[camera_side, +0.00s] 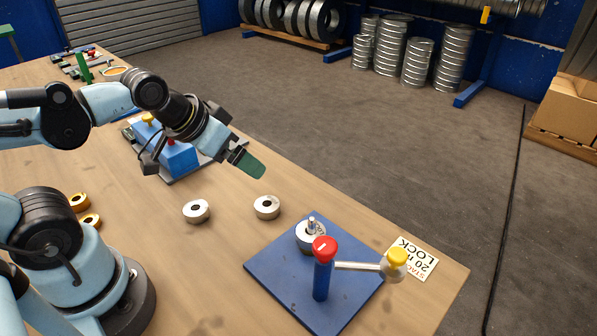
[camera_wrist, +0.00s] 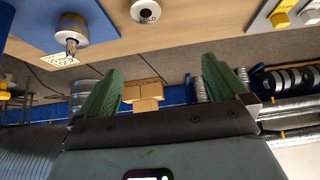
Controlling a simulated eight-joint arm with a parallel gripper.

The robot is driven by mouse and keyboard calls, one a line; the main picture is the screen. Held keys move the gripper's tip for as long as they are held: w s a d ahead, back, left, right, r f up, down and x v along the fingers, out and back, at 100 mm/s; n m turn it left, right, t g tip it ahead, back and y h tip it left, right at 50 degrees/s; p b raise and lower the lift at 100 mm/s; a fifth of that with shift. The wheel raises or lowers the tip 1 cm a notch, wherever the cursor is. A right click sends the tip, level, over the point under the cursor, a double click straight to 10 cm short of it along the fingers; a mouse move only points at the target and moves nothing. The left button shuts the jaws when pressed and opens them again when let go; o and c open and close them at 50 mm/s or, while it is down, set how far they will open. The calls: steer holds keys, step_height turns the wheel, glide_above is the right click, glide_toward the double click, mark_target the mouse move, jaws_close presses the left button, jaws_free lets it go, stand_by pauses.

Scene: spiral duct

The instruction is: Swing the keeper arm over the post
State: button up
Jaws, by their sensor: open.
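The keeper arm (camera_side: 357,266) is a pale rod reaching right from a blue column (camera_side: 322,280) with a red cap (camera_side: 325,248). A yellow knob (camera_side: 397,257) tops its far end. The metal post (camera_side: 311,223) stands behind the column with a white ring (camera_side: 303,238) around it; the arm points away from the post. The post also shows at the upper left of the wrist view (camera_wrist: 71,45). My gripper (camera_side: 251,163) is open and empty, with green fingers, above the table's far edge, up and left of the post. The wrist view shows its fingers (camera_wrist: 159,66) spread apart.
Two loose white rings (camera_side: 196,217) (camera_side: 267,213) lie on the table left of the blue base plate (camera_side: 270,279). A blue block fixture (camera_side: 180,158) stands under my arm. A printed label (camera_side: 412,262) lies near the right edge.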

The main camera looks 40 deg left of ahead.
steer(key=shift+c, duration=0.3)
steer(key=shift+w+d, duration=0.1)
steer(key=shift+c, duration=1.1)
steer(key=shift+n+g+h, duration=0.4)
steer(key=shift+n+g, duration=0.3)
steer(key=d+r, duration=0.1)
steer(key=w+d+r, duration=0.2)
steer(key=d, duration=0.1)
steer(key=shift+w+r, duration=0.25)
steer(key=shift+r, duration=0.05)
steer(key=c, duration=0.6)
steer(key=shift+o, duration=0.2)
step_height(320, 180, up, 7)
steer(key=n+g, duration=0.6)
steer(key=n, duration=0.2)
glide_above(398, 253)
steer(key=shift+y, duration=0.4)
step_height(398, 253, down, 12)
steer(key=shift+f, duration=0.15)
jaws_close()
